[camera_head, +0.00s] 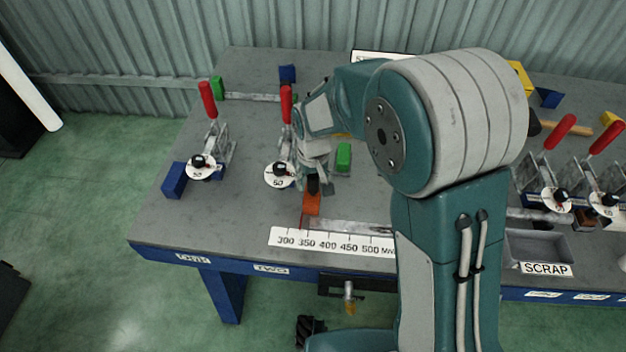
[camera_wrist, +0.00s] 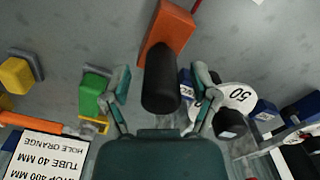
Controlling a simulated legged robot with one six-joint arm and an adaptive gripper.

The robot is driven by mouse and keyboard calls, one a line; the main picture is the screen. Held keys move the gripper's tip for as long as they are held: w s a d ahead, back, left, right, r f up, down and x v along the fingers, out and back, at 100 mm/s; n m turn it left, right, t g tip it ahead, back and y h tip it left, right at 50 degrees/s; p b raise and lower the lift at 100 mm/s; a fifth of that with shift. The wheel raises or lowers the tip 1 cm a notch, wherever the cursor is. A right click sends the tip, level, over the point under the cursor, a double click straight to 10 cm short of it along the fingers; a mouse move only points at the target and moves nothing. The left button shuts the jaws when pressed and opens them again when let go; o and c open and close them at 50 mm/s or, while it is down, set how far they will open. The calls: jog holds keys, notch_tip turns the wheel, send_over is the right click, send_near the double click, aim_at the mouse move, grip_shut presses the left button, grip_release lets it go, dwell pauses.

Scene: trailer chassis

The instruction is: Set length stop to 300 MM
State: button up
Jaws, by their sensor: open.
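The length stop is an orange block (camera_head: 311,204) with a black knob (camera_head: 313,185), beside the white scale (camera_head: 330,243) marked 300 to 500 MM. A thin red line by the block meets the scale between 300 and 350, seemingly nearer 350. My gripper (camera_head: 314,180) is over the knob in the head view and partly hides it. In the wrist view, the black knob (camera_wrist: 160,80) stands between the spread fingers of my gripper (camera_wrist: 163,88), with a gap on each side. The orange block (camera_wrist: 170,27) lies beyond the knob.
Red-handled toggle clamps (camera_head: 213,130) with round white dials stand left and right. A green block (camera_head: 343,157) is near my gripper. A grey scrap tray (camera_head: 538,246) is at right. A sign (camera_wrist: 45,155) in the wrist view reads 400 MM and TUBE 40 MM.

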notch_tip(320, 180, up, 12)
jog(key=shift+f, duration=0.1)
dwell(0.5)
jog(key=n, duration=0.5)
jog(key=shift+f, duration=0.3)
jog(key=n, duration=0.5)
jog(key=shift+f+n, duration=0.4)
notch_tip(320, 180, down, 11)
jog(key=shift+r, duration=0.15)
jog(key=shift+a, duration=0.1)
grip_shut()
